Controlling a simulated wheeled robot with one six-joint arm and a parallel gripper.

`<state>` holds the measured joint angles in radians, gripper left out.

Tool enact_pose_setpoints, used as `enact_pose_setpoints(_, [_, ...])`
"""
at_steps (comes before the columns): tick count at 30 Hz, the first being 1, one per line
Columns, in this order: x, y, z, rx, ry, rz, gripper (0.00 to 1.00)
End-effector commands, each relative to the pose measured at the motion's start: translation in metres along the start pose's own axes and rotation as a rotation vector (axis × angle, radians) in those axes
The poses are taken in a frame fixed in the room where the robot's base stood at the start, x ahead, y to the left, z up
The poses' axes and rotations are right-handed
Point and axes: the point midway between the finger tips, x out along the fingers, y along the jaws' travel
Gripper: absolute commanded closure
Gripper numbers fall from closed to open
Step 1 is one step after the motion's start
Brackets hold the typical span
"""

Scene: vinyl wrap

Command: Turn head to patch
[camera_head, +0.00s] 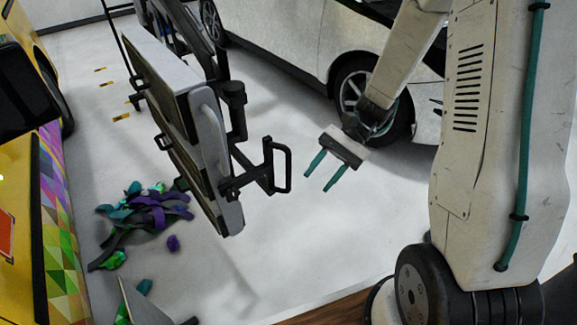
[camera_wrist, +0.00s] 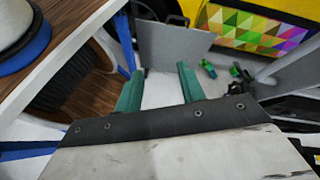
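My gripper (camera_head: 318,182) is open, with two teal fingers apart and nothing between them. It hangs over the pale floor in the middle of the head view; its fingers also show in the wrist view (camera_wrist: 160,72). A yellow vehicle (camera_head: 18,175) stands at the left edge of the head view, well apart from my gripper. A multicoloured triangle-pattern wrap (camera_head: 62,235) covers part of its side and also shows in the wrist view (camera_wrist: 255,30). A small orange-red area (camera_head: 5,235) is cut off by the left edge. I cannot tell which area is the patch.
A grey panel on a black frame (camera_head: 205,150) stands between my gripper and the yellow vehicle. Coloured scraps (camera_head: 145,212) lie on the floor. A white car (camera_head: 290,45) stands behind. A wooden surface with a blue-based round object (camera_wrist: 25,50) is left in the wrist view.

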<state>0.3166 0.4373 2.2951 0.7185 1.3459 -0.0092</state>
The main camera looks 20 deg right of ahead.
Motion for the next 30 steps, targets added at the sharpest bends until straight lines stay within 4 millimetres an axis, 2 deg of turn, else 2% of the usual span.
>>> enact_pose_setpoints(1, [0.005, -0.004, -0.02, 0.058, -0.049, -0.065, 0.61])
enact_pose_setpoints(5, [0.015, -0.018, -0.067, 0.192, -0.147, -0.251, 0.61])
enact_pose_setpoints(11, [0.025, -0.034, -0.153, 0.399, -0.265, -0.574, 0.61])
enact_pose_setpoints(15, [0.021, -0.042, -0.213, 0.514, -0.306, -0.812, 0.61])
enact_pose_setpoints(18, [0.009, -0.05, -0.246, 0.559, -0.309, -0.972, 0.61])
enact_pose_setpoints(21, [-0.006, -0.058, -0.262, 0.566, -0.302, -1.075, 0.61])
enact_pose_setpoints(24, [-0.014, -0.066, -0.267, 0.562, -0.299, -1.121, 0.61])
enact_pose_setpoints(30, [-0.005, -0.09, -0.267, 0.558, -0.3, -1.127, 0.61])
